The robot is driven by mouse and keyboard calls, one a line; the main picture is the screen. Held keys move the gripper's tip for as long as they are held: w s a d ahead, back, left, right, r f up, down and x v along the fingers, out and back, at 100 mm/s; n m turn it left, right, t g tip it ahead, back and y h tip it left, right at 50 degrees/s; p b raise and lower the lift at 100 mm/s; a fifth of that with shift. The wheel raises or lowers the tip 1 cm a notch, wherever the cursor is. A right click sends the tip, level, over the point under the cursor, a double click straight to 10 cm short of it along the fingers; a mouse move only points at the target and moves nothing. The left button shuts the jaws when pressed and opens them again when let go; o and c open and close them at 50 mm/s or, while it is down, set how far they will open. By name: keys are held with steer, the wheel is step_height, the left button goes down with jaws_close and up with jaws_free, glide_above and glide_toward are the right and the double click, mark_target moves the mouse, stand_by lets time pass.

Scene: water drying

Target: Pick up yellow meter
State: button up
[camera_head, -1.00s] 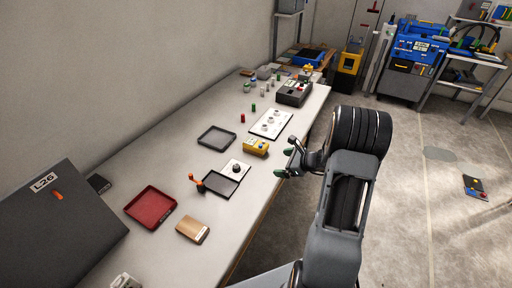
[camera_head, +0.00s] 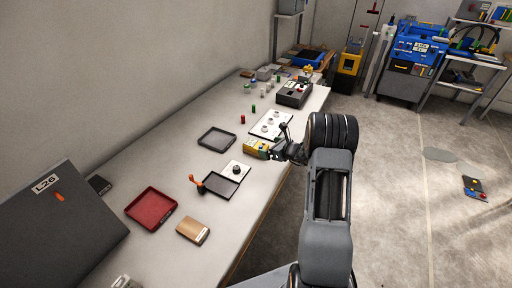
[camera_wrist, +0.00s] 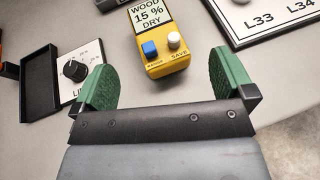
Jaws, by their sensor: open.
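The yellow meter (camera_head: 256,148) lies on the table near its right edge, partly hidden by my gripper in the head view. In the wrist view the yellow meter (camera_wrist: 163,45) shows a display reading "WOOD 15 % DRY", a blue button and a white button. My gripper (camera_wrist: 166,82) is open with green finger pads, one to each side of the meter's near end and apart from it. In the head view my gripper (camera_head: 275,150) is at the meter's right side. Nothing is between the fingers.
A white panel with a knob (camera_wrist: 88,72) and a black tray (camera_wrist: 40,83) lie left of the meter. A white board labelled L33 and L34 (camera_wrist: 270,22) lies to its right.

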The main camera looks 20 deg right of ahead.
mark_target(259, 144)
steer(key=shift+p+x, duration=0.45)
steer(key=shift+x, duration=2.2)
steer(key=shift+d+f, duration=0.1)
steer(key=c, duration=1.4)
